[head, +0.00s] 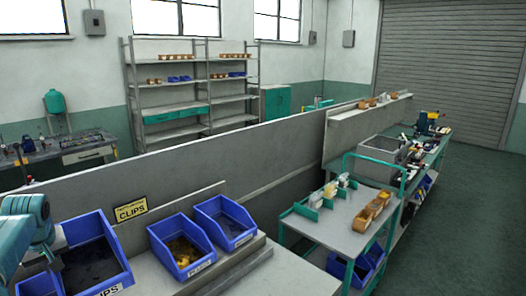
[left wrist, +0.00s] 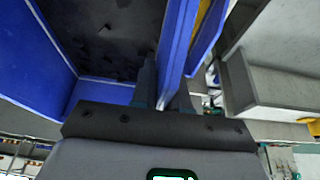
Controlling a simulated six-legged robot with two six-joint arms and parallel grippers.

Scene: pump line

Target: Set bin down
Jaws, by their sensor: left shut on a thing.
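A blue bin (head: 95,252) with dark small parts inside and a label ending in "IPS" is at the lower left of the head view. My left gripper (head: 55,240) is at its left rim. In the left wrist view, the left gripper's fingers (left wrist: 162,88) straddle the blue bin's wall (left wrist: 180,45), shut on it. The dark inside (left wrist: 100,40) of the bin shows beside them. The bin's underside is hidden, so I cannot tell whether it touches the grey ledge (head: 150,277). My right gripper is not in view.
Two more blue bins stand to the right: one with yellow parts (head: 181,250), one with dark parts (head: 224,222). A yellow CLIPS sign (head: 130,210) is on the low wall behind. A teal cart (head: 335,232) stands farther right.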

